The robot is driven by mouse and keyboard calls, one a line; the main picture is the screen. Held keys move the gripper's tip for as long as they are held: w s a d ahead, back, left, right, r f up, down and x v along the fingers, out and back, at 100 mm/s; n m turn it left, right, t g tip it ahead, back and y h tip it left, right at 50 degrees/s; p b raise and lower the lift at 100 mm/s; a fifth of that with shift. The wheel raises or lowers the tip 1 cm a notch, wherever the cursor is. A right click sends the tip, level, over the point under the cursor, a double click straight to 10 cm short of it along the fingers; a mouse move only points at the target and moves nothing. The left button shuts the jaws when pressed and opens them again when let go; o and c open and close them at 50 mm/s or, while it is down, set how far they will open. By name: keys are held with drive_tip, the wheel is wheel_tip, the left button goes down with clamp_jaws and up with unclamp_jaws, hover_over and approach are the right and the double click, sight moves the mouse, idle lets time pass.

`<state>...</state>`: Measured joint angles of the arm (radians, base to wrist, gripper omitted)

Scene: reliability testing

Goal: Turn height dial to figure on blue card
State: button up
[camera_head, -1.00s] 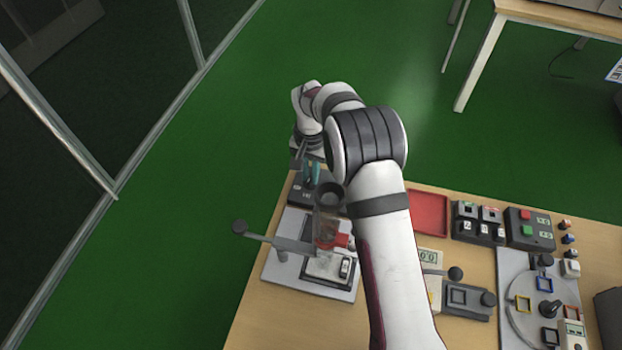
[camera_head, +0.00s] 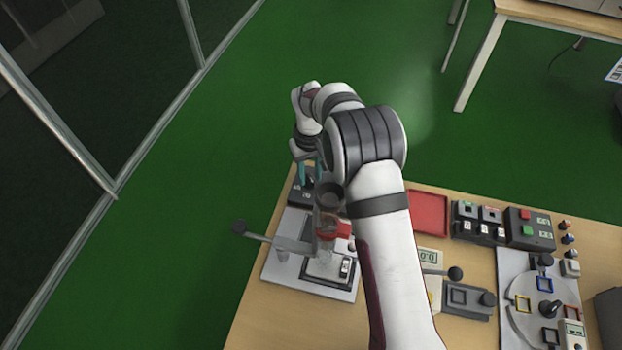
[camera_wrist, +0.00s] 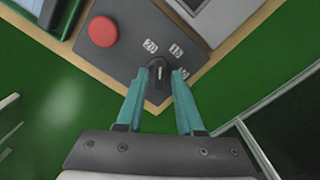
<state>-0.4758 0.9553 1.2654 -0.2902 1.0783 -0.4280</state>
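The height dial (camera_wrist: 157,76) is a small black knob on a dark grey box; its white mark points roughly up the wrist view, between the printed 20 and 15. A further figure at the right is partly covered by a finger. My gripper (camera_wrist: 158,77) has its two teal fingers on either side of the knob, with a gap showing, so it looks open. In the head view, my gripper (camera_head: 310,174) is over the dark box (camera_head: 299,193) at the table's far left corner. I cannot make out the blue card or its figure.
A red button (camera_wrist: 103,31) is on the same box. A press-like fixture with a long lever (camera_head: 262,238) stands just in front. A red tray (camera_head: 429,212) and several control boxes are to the right. Green floor lies beyond the table edge.

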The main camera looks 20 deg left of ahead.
sight(310, 177)
drive_tip(key=shift+r, duration=2.3)
drive_tip(key=r, duration=0.1)
drive_tip(key=r+t+y, duration=0.1)
drive_tip(key=r, duration=0.1)
drive_tip(key=shift+s+d, duration=0.15)
drive_tip(key=shift+d, duration=0.05)
wheel_tip(310, 177, down, 8)
drive_tip(key=shift+r, duration=0.2)
